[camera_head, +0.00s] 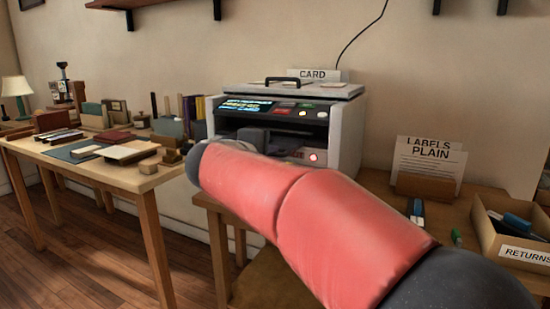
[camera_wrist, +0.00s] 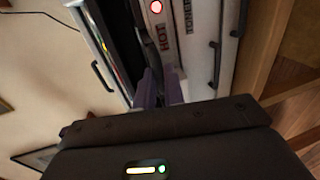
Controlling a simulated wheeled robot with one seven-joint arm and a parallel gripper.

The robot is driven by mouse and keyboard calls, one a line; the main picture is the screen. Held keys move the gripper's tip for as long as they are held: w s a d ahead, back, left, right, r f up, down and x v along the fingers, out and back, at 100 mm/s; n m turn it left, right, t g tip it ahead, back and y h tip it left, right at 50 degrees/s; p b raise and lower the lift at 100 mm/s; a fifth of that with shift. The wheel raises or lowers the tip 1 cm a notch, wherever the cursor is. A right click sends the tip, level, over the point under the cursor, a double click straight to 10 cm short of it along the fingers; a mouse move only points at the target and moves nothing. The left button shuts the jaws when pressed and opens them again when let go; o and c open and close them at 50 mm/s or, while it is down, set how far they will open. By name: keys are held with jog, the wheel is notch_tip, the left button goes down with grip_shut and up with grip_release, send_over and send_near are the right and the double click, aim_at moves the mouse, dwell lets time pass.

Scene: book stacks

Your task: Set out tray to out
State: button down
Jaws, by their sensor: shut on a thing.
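The printer (camera_head: 345,130) is a grey and white machine with a lit display, standing on a wooden table against the wall. My gripper (camera_wrist: 161,88) is at the printer's front, in its dark opening, and is shut on a part there that appears to be the out tray. The gripped part is mostly hidden between the fingers, and I cannot tell how far out it stands. In the wrist view the printer's front (camera_wrist: 185,45) is turned on its side, with a red light, a HOT label and dark handles. In the head view my arm hides the printer's lower front.
A sign reading CARD (camera_head: 314,75) stands on the printer. To the right are a LABELS PLAIN sign (camera_head: 428,160) and a RETURNS box (camera_head: 490,240) with items in it. A table on the left (camera_head: 150,183) holds books and blocks. Wooden floor is open at lower left.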

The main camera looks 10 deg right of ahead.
jog(key=shift+s+a+f, duration=0.1)
jog(key=shift+f, duration=0.05)
jog(key=c, duration=1.5)
grip_release()
jog(key=shift+s, duration=0.1)
jog(key=shift+a, duration=0.1)
jog(key=v, duration=0.7)
jog(key=shift+s+a, duration=0.2)
jog(key=shift+s, duration=0.15)
jog(key=s+d+f+m+g+y, duration=0.4)
jog(key=s+d+f+m+g, duration=0.15)
jog(key=s+d+f, duration=0.75)
jog(key=s+a+f+m+g+y+p, duration=0.1)
jog(key=s+a+f+m+y, duration=0.2)
jog(key=s+f, duration=0.6)
jog(key=s+m+y, duration=0.2)
jog(key=s, duration=0.1)
jog(key=shift+p, duration=0.35)
